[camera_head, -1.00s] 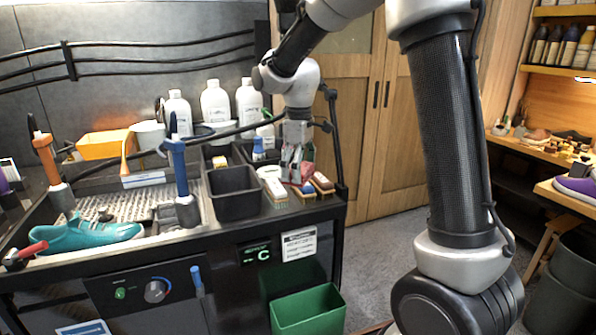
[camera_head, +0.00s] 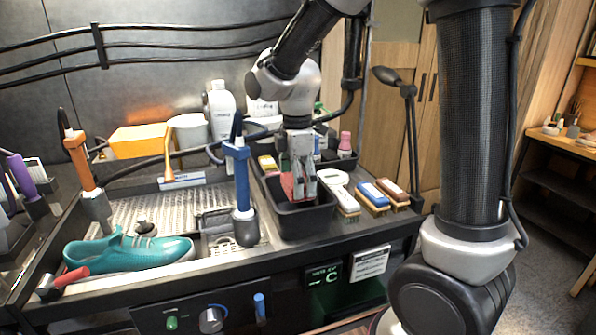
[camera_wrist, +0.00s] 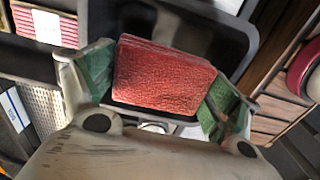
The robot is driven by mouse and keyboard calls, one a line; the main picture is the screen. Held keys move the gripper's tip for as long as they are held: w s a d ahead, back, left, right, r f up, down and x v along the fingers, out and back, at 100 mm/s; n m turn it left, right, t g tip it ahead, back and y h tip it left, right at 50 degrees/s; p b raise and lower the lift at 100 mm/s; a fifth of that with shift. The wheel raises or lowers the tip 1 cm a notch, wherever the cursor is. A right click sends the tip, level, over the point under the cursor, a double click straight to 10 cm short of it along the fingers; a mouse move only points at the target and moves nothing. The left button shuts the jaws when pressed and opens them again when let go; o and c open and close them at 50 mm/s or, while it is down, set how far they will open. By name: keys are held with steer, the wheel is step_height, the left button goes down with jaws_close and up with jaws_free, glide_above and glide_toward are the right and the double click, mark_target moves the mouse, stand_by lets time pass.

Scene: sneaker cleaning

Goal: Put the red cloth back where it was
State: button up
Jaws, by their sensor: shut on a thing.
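The red cloth (camera_wrist: 165,75) is a folded, textured red block between the green-padded fingers of my gripper (camera_wrist: 155,85) in the wrist view. My gripper (camera_head: 299,198) is shut on it and points down into the black bin (camera_head: 318,222) in the head view. There, part of the red cloth (camera_head: 288,186) shows at the left of the fingers, at about the height of the bin's rim. The bin's dark interior also shows behind the cloth in the wrist view. I cannot tell whether the cloth touches the bin floor.
Brushes with white, blue and brown tops (camera_head: 372,195) stand right of the bin. A blue-handled tool (camera_head: 240,180) stands upright to its left. A teal sneaker (camera_head: 128,250) lies on the sink station's left. White bottles (camera_head: 218,105) stand behind.

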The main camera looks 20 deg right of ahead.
steer(key=shift+f, duration=3.4)
steer(key=shift+f, duration=0.6)
steer(key=o, duration=0.9)
